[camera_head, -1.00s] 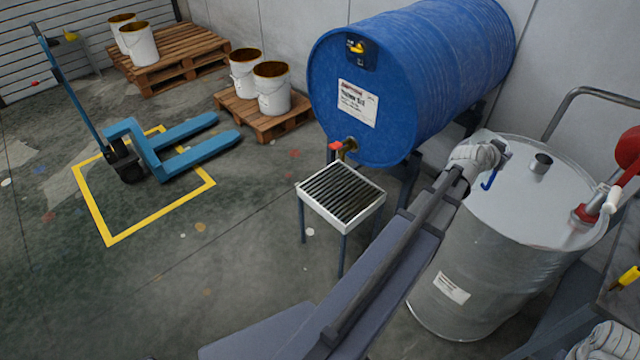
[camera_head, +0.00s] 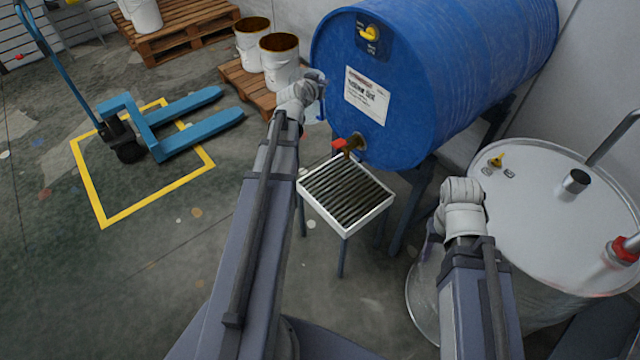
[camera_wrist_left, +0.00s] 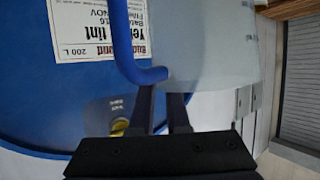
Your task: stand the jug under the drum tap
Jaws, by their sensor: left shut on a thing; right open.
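A pale, see-through jug (camera_head: 311,112) with a blue handle hangs in front of the blue drum's lower left edge, left of and above the tap. My left gripper (camera_head: 319,84) is shut on its handle; the left wrist view shows the blue handle (camera_wrist_left: 122,45) by the fingers and the pale jug body (camera_wrist_left: 210,45) before the drum label. The brass drum tap (camera_head: 354,143) has a red lever. Below it stands a slatted stand (camera_head: 390,203) with a white rim, bare on top. My right gripper (camera_head: 432,242) is open, low beside the grey drum, partly hidden by its wrist.
The blue drum (camera_head: 400,120) lies on a dark frame. The grey steel drum (camera_head: 540,215) stands at right, with fittings on its lid. White buckets (camera_head: 280,65) sit on a pallet behind the jug. A blue pallet truck (camera_head: 180,130) stands left; the floor in front is free.

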